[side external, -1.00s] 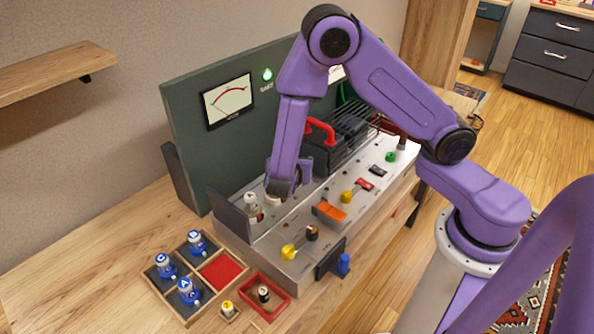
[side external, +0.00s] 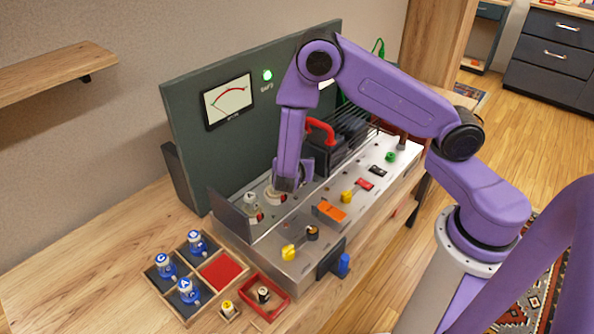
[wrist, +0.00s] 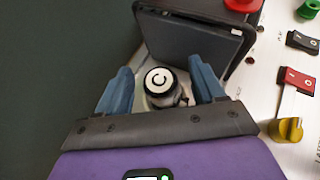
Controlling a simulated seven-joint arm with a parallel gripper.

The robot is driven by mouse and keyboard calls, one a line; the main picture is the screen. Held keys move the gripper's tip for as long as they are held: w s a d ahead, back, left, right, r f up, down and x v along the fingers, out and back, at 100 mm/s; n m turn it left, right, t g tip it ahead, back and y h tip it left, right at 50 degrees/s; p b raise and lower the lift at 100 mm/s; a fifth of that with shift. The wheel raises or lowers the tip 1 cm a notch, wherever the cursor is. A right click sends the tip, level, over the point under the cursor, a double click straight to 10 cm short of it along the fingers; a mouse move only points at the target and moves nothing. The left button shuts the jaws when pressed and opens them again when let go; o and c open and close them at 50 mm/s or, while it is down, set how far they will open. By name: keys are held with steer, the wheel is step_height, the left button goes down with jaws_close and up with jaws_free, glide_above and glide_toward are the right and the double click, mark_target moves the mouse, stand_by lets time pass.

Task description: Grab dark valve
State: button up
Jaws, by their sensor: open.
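A dark valve with a round white cap marked C (wrist: 161,80) stands in the wrist view between the two fingers of my gripper (wrist: 162,88). The fingers are open, one on each side, with a visible gap to the valve. In the side external view my gripper (side external: 287,183) is low over the metal amp deck, and a valve base (side external: 273,197) shows beside and below it. Another valve, marked A (side external: 250,204), stands to the left on the deck. The fingertips are partly hidden in the side view.
A dark box with a red handle (side external: 320,131) stands right behind my gripper; its dark wall (wrist: 192,42) is close in the wrist view. Coloured switches (side external: 330,211) line the deck. A wooden tray (side external: 178,310) with blue valves and a red tray (side external: 284,303) lie front left.

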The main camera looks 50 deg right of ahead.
steer(key=c, duration=1.1)
steer(key=shift+c, duration=0.2)
steer(key=shift+r, duration=0.1)
steer(key=shift+r, duration=0.75)
steer(key=s+r, duration=1.1)
steer(key=s, duration=0.3)
steer(key=shift+a+r, duration=0.2)
